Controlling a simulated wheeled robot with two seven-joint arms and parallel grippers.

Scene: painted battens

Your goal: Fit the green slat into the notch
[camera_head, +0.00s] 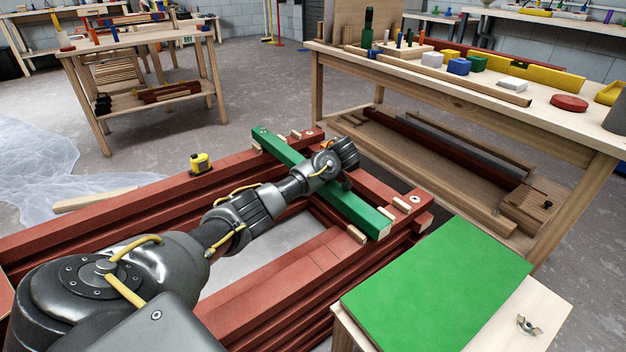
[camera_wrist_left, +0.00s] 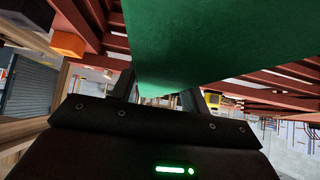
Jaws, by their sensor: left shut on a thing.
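The green slat (camera_head: 353,207) lies across the dark red beams (camera_head: 172,189), from the far beam near the yellow tape measure to the near right beam. My left gripper (camera_head: 338,172) is shut on the green slat around its middle. The slat also fills the upper part of the left wrist view (camera_wrist_left: 215,40). Small pale wooden blocks (camera_head: 357,235) sit on the beams beside both slat ends and mark the notches. The slat's ends look to be at these blocks; whether it is fully seated I cannot tell. My right gripper is not in view.
A yellow tape measure (camera_head: 200,163) rests on the far beam. A green board (camera_head: 437,287) lies on a small table at the lower right, with a wing nut (camera_head: 528,325) beside it. A workbench (camera_head: 450,97) with tools and blocks stands at the back right.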

